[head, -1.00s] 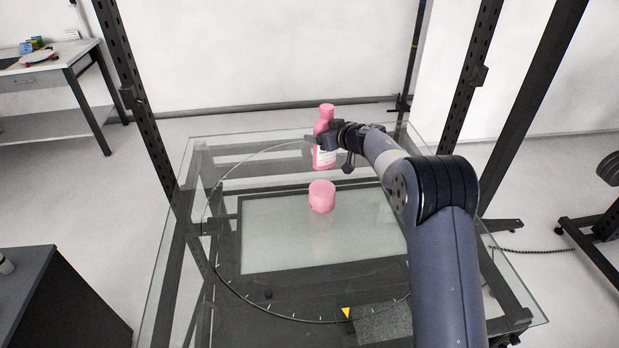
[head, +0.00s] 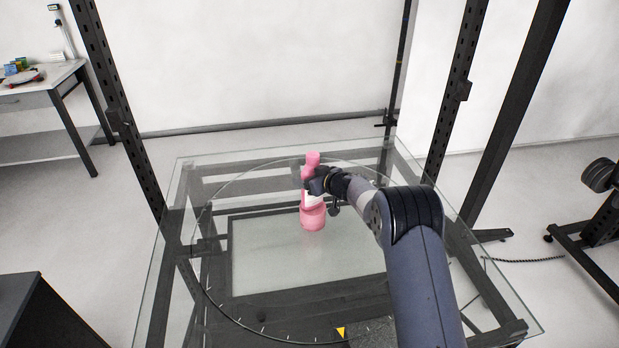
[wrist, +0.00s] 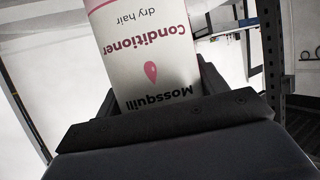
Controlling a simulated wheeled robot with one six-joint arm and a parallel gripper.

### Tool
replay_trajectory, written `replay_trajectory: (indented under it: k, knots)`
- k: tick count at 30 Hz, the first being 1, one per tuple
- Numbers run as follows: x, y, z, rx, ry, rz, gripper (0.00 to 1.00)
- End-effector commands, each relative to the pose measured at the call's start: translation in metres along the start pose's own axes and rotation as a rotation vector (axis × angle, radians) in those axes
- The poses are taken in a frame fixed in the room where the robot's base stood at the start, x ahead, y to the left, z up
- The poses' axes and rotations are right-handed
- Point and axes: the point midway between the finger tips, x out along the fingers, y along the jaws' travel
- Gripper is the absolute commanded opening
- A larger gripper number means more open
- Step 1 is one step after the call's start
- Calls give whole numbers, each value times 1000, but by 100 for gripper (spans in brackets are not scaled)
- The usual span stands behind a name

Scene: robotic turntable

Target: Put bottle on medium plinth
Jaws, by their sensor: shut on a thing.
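The pink bottle (head: 312,159) is upright, with a white label that reads "Conditioner" in the wrist view (wrist: 146,50). My gripper (head: 312,183) is shut on the bottle around its body; the wrist view shows the jaws (wrist: 165,100) on both sides of the label. A short pink round plinth (head: 313,219) stands on the glass turntable. In the head view the bottle's lower part lines up with the plinth's top. I cannot tell whether they touch. The bottle's base is hard to make out.
The glass turntable table (head: 300,262) is otherwise bare on top, with a yellow triangle marker (head: 340,333) at its front. Dark uprights (head: 112,110) stand at left and right. A side table (head: 45,95) is at the far left and a dark cabinet (head: 45,315) at the front left.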

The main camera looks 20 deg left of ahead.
Motion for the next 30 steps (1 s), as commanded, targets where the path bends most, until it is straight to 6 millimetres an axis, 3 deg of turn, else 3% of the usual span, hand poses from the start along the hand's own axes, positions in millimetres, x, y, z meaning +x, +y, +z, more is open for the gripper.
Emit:
replay_trajectory:
  k: [5,6,14,23,30]
  knots:
    - [1,0,1,0,1,0,35]
    - [1,0,2,1,0,0,68]
    - [1,0,2,0,-1,0,89]
    - [-1,0,-1,-1,0,0,89]
    - [-23,1,1,1,-1,2,89]
